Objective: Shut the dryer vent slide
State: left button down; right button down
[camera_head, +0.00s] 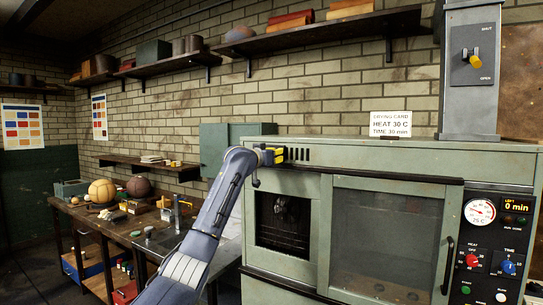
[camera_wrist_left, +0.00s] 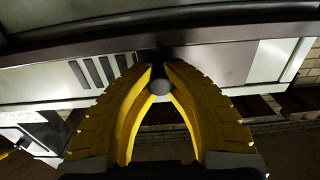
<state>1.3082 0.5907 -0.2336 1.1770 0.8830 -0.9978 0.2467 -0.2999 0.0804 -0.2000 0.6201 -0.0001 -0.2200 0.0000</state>
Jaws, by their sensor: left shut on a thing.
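The green dryer (camera_head: 390,165) stands at the right, with a row of dark vent slots (camera_head: 300,154) on its upper front edge. My left gripper (camera_head: 279,155) is at the left end of these slots. In the left wrist view, the yellow fingers of my left gripper (camera_wrist_left: 159,76) are shut on a small round grey knob (camera_wrist_left: 159,88), which I take to be the vent slide's knob. Several vent slots (camera_wrist_left: 97,72) show uncovered beside the fingers. My right gripper is not in view.
A lever (camera_head: 474,59) with a yellow tip sits on a panel marked SHUT and OPEN. A drying card (camera_head: 390,125) stands on the dryer top. The workbench (camera_head: 105,222) at the left holds balls and tools. A wall shelf (camera_head: 270,43) runs above.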

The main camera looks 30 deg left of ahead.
aim_at(311, 155)
pick_arm(q)
jog(key=d, duration=1.2)
jog(key=shift+w+d+f, duration=0.1)
jog(key=shift+w+d, duration=0.15)
jog(key=c, duration=1.4)
grip_release()
jog(key=shift+d, duration=0.15)
jog(key=shift+o, duration=1.1)
jog(key=shift+s, duration=0.15)
jog(key=s, duration=1.1)
jog(key=shift+s+d, duration=0.1)
jog(key=shift+s, duration=0.3)
